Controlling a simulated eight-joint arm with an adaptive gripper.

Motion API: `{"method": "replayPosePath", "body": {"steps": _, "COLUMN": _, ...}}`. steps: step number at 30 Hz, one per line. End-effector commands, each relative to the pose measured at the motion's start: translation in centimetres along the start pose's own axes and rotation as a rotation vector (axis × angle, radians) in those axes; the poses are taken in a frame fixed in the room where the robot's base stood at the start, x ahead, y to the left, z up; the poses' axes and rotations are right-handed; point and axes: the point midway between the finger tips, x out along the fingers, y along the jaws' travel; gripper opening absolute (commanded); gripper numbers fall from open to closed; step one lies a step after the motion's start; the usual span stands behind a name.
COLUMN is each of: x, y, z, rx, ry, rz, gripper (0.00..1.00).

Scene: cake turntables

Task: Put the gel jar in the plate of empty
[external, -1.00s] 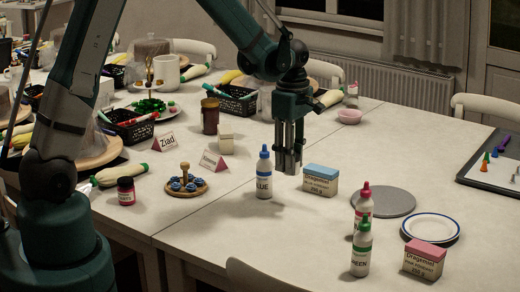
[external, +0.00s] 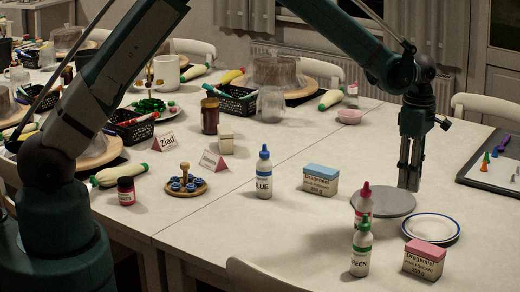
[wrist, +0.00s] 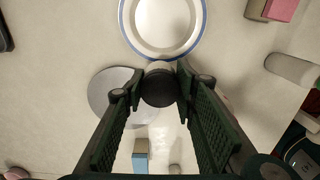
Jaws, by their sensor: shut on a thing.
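My gripper (external: 409,184) hangs over the grey disc, its fingers pointing down. In the wrist view my gripper (wrist: 159,78) is shut on the gel jar (wrist: 158,90), a small round thing with a dark top and a pale lower edge. In the external view I cannot make the jar out between the fingers. The empty plate (external: 411,236) is white with a blue rim and lies bare on the table, to the right and in front of the gripper. In the wrist view the plate (wrist: 163,24) is just above the jar, beyond the fingertips.
The flat grey disc (external: 385,203) lies beside the plate. A pink-capped bottle (external: 363,207), a green-capped bottle (external: 361,256) and a pink-topped box (external: 424,261) stand close to the plate. A blue-topped box (external: 320,182) and a blue-capped bottle (external: 264,178) are further left. A dark tray (external: 492,167) lies right.

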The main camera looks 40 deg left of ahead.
Motion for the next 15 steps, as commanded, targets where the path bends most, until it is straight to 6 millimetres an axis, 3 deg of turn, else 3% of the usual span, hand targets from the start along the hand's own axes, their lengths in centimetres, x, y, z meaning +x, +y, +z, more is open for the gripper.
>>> {"method": "replayPosePath", "body": {"steps": 1, "x": 0.0, "y": 0.0, "z": 1.7, "rx": 0.003, "ry": 0.000, "rz": 0.000, "gripper": 0.16}}
{"method": "replayPosePath", "body": {"steps": 6, "x": 0.2, "y": -0.2, "z": 5.7, "rx": -0.002, "ry": 0.000, "rz": 0.000, "gripper": 0.16}}
{"method": "replayPosePath", "body": {"steps": 15, "x": 0.4, "y": -0.4, "z": 8.0, "rx": -0.006, "ry": 0.000, "rz": 0.000, "gripper": 0.16}}
